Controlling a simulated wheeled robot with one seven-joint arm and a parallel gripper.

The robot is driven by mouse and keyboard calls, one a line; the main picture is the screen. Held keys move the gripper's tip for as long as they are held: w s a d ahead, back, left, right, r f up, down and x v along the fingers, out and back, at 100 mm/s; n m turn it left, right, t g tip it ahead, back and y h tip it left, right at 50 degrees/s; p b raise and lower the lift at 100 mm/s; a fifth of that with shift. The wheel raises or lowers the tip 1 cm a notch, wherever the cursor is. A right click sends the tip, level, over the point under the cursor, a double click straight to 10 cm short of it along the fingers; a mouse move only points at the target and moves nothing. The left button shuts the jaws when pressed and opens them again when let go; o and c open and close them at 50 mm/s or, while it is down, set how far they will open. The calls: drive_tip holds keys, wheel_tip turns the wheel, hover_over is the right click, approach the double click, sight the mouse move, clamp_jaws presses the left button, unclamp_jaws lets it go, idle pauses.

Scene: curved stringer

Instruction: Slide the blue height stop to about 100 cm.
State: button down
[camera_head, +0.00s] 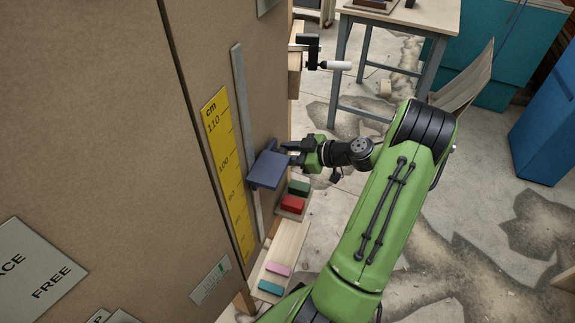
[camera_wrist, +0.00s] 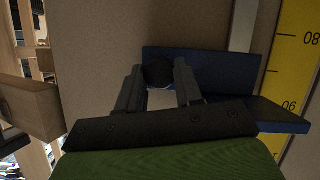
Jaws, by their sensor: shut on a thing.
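The blue height stop (camera_head: 268,168) sits on a grey vertical rail (camera_head: 239,95) on the brown panel, just right of the yellow cm scale (camera_head: 218,140). In the head view its lower left edge is near the scale between the 90 and 100 figures. My gripper (camera_head: 293,153) meets the stop from the right. In the wrist view my gripper (camera_wrist: 158,76) has its fingers on both sides of a dark round knob (camera_wrist: 158,71) on the blue stop (camera_wrist: 215,66). The scale (camera_wrist: 296,60) appears upside down there, with 80 and 90 showing; the stop's plate partly covers the rail.
Coloured blocks, including a red one (camera_head: 292,204) and a pink one (camera_head: 278,269), lie on wooden ledges below the stop. A black bracket with a white-ended handle (camera_head: 335,65) juts from the panel's edge above.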

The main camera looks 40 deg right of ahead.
wheel_tip(320, 180, up, 10)
drive_tip(key=p, duration=0.3)
drive_tip(key=c, duration=0.7)
unclamp_jaws()
drive_tip(key=shift+c, duration=0.2)
drive_tip(key=shift+d, duration=0.1)
drive_tip(key=p+v, duration=0.3)
drive_tip(key=v, duration=1.2)
drive_tip(key=shift+s, duration=0.35)
drive_tip(key=shift+d, duration=0.1)
